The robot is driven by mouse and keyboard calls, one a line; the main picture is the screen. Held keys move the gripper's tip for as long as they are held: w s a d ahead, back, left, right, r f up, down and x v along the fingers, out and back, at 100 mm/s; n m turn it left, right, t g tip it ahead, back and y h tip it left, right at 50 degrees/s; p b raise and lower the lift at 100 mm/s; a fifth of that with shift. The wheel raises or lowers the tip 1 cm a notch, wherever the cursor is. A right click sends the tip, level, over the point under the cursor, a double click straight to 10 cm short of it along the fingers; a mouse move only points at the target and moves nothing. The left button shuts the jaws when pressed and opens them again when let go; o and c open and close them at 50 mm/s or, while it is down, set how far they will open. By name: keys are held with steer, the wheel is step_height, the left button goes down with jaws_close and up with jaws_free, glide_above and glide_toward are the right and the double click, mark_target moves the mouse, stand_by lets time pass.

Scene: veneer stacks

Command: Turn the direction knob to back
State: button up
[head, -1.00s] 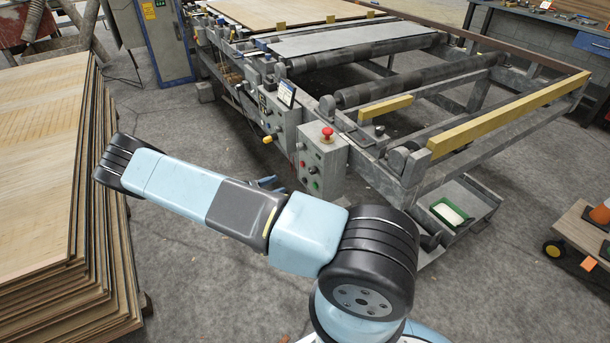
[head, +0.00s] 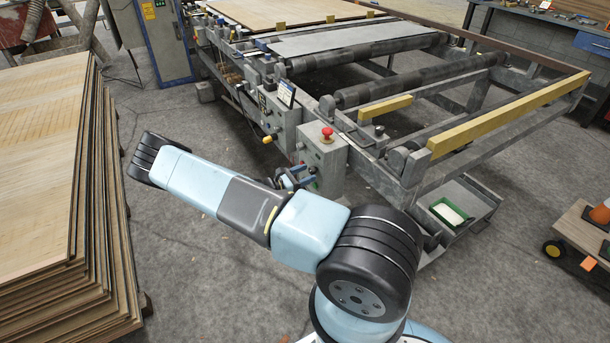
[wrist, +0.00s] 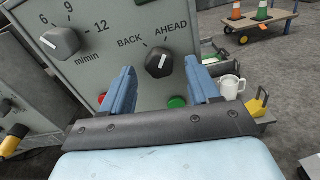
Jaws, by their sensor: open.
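The direction knob (wrist: 158,63) is a dark round knob on the grey control box (wrist: 140,30), between the printed words BACK and AHEAD. Its white mark points up and slightly right, toward AHEAD. My gripper (wrist: 160,68) is open, its two blue fingers left and right of the knob in the wrist view. I cannot tell whether the fingers touch it. In the head view my gripper (head: 296,178) is in front of the control box (head: 325,158), and the knob is not clearly seen there.
A speed knob (wrist: 60,42) is left of the direction knob. A green button (wrist: 177,102) is below it and a red button (wrist: 101,98) lower left. A red mushroom button (head: 327,134) tops the box. A veneer stack (head: 45,180) stands at left.

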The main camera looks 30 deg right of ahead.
steer(key=shift+d, duration=0.2)
steer(key=c, duration=1)
